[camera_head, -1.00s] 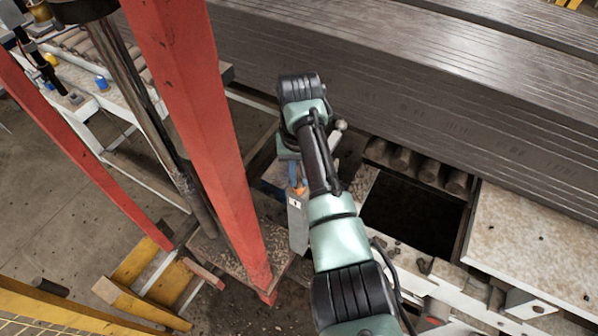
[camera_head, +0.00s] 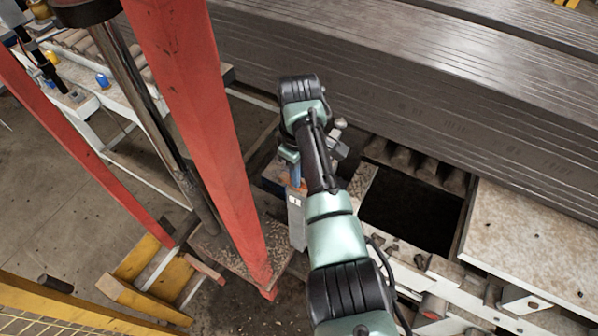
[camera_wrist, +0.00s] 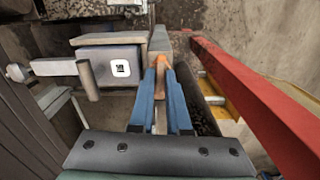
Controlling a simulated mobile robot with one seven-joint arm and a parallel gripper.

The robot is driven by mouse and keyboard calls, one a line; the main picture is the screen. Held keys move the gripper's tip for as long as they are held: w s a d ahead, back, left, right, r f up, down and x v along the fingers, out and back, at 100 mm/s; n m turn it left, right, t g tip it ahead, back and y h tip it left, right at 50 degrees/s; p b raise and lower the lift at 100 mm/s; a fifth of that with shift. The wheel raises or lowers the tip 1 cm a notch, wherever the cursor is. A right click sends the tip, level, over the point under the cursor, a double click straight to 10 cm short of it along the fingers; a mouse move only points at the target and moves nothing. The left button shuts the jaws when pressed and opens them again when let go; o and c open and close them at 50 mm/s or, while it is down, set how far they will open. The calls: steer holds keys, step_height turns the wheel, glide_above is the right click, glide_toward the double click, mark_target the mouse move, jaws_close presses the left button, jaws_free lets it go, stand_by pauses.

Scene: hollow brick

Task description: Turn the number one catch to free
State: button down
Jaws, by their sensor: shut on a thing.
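The number one catch shows in the wrist view as a grey block (camera_wrist: 118,55) with a white plate carrying a dark mark like a 1. A short upright peg (camera_wrist: 88,80) and a pale rod at left adjoin it. My gripper (camera_wrist: 160,66) has blue fingers, shut on a narrow grey bar of the catch (camera_wrist: 159,41) beside the block. Orange shows at the fingertips, which hide the gripped part. In the head view, a grey upright with a white label (camera_head: 296,222) shows just below my gripper (camera_head: 295,178), partly hidden by my arm.
A red post (camera_head: 222,130) stands close left of my arm; it is at right in the wrist view (camera_wrist: 250,95). A dark stack of long boards (camera_head: 420,90) lies behind. A dark opening (camera_head: 410,215) and a pale plate (camera_head: 530,235) are at right.

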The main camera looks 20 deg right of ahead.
steer(key=shift+n, duration=0.5)
steer(key=c, duration=0.9)
jaws_free()
steer(key=shift+r, duration=0.1)
step_height(320, 180, up, 8)
steer(key=b, duration=0.2)
steer(key=shift+b, duration=0.4)
step_height(320, 180, up, 5)
steer(key=p, duration=0.5)
